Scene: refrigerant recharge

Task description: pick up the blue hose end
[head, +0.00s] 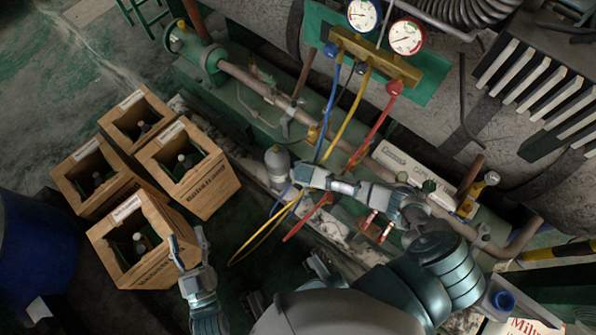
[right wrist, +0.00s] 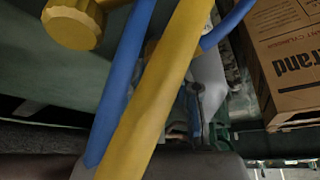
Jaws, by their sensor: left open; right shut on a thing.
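The blue hose (head: 328,115) hangs from the gauge manifold (head: 375,55) down to my right gripper (head: 299,177). My right gripper is shut on the blue hose, near its lower part; the exact grip is partly hidden. In the right wrist view the blue hose (right wrist: 124,75) runs behind the yellow hose (right wrist: 165,85), which crosses close to the camera. In the head view the yellow hose (head: 262,237) loops below the right gripper. The red hose (head: 305,219) hangs to the right of it. My left gripper (head: 187,248) is open and empty, beside the nearest box.
Several open cardboard boxes (head: 197,188) holding cylinders stand at the left. A grey cylinder (head: 278,160) stands just left of the right gripper. Pipework (head: 265,92) runs diagonally behind the hoses. A blue barrel (head: 35,250) is at the left edge.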

